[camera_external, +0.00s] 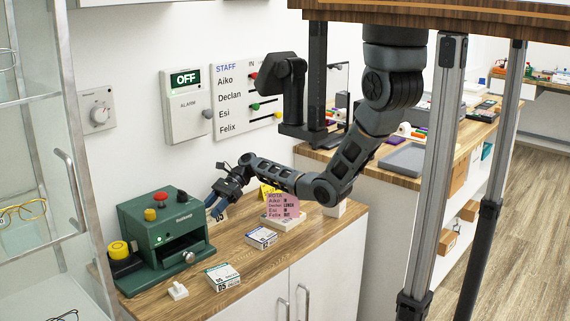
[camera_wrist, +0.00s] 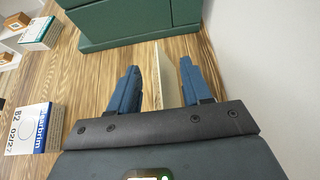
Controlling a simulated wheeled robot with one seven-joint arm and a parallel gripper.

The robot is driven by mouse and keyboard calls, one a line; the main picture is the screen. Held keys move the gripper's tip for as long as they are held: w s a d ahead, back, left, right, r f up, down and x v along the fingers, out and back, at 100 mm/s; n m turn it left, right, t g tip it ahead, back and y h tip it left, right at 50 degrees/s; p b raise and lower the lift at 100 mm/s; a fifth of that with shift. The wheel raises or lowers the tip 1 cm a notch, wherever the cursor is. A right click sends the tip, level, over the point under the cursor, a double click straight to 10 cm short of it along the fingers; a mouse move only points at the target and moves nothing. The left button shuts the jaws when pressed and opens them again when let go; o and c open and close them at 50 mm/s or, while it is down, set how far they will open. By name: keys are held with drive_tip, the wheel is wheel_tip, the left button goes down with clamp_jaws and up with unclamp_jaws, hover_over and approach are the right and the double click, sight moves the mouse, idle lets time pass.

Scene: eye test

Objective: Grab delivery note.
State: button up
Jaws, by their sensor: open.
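My gripper (camera_external: 214,207) is open, with its blue fingers (camera_wrist: 158,85) pointing down at the wooden counter beside the green machine. A thin cream upright card or panel (camera_wrist: 163,78) stands edge-on between the fingers in the wrist view, nearer the right finger. A small pale part of it seems to show by the fingers in the external view (camera_external: 221,215). No writing is readable on it, so I cannot tell if it is the delivery note. A pink note (camera_external: 283,206) with printed names and statuses shows right of the gripper, below my forearm.
The green machine (camera_external: 163,228) with buttons and a slot stands left of my gripper; it also shows in the wrist view (camera_wrist: 130,20). Lens boxes (camera_external: 222,277) (camera_external: 261,237) and a small white stand (camera_external: 178,291) sit along the counter front. The wall is close behind.

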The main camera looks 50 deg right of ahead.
drive_tip(key=shift+c, duration=0.5)
clamp_jaws()
